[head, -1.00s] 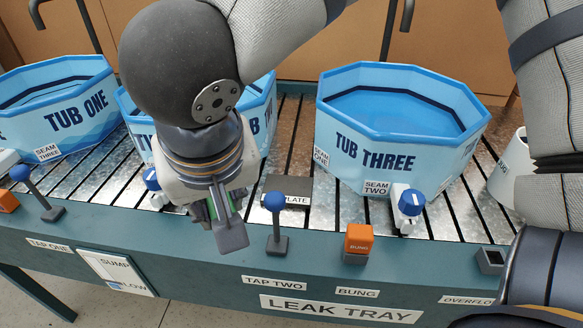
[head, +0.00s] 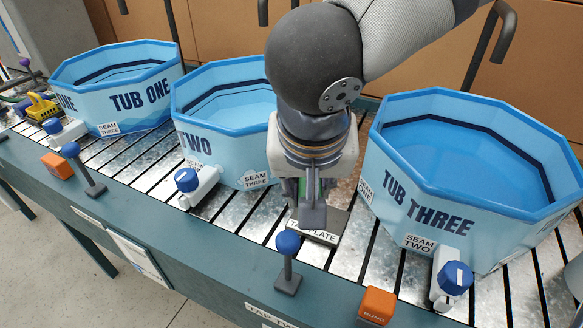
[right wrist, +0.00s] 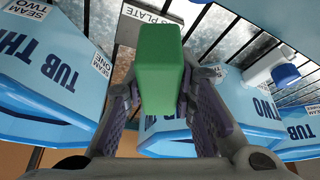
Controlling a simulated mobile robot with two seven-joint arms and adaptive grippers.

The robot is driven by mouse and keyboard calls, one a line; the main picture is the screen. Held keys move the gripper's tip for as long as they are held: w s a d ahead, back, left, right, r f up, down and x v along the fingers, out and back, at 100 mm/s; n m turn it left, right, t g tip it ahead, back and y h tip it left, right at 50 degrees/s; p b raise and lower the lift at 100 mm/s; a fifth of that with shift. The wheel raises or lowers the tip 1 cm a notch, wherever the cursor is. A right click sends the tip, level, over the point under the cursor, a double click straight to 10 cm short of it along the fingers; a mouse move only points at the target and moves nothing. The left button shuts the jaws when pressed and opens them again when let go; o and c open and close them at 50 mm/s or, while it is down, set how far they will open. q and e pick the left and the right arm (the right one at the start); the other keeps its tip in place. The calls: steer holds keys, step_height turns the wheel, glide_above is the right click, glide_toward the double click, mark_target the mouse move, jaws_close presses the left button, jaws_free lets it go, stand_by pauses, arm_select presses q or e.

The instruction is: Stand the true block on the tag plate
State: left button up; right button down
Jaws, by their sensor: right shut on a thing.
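My right gripper (head: 309,203) hangs over the tag plate (head: 328,229) in the head view, pointing down. It is shut on a green block (right wrist: 161,70), which stands out between both fingers in the right wrist view. In the head view only a thin green strip of the block shows between the fingers. The fingers cover part of the plate and its label. My left gripper is not in view.
Tub three (head: 459,170) stands close on the right, tub two (head: 226,140) close on the left, and tub one (head: 122,88) farther left. A blue-knobbed lever (head: 288,262) and an orange bung (head: 377,306) are on the front rail. A blue-capped tap (head: 188,181) juts from tub two.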

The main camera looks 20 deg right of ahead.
steer(key=w+d+f, duration=0.1)
steer(key=f, duration=0.1)
steer(key=w+d+f, duration=0.1)
steer(key=d+f, duration=0.1)
steer(key=w+d+f, duration=0.1)
steer(key=w+f, duration=0.1)
steer(key=shift+d+f, duration=0.4)
step_height(320, 180, down, 3)
steer(key=shift+r, duration=0.2)
steer(key=shift+f, duration=0.15)
steer(key=shift+f, duration=0.4)
steer(key=shift+s+a+f, duration=0.1)
steer(key=c, duration=1.3)
jaws_free()
steer(key=shift+c, duration=0.2)
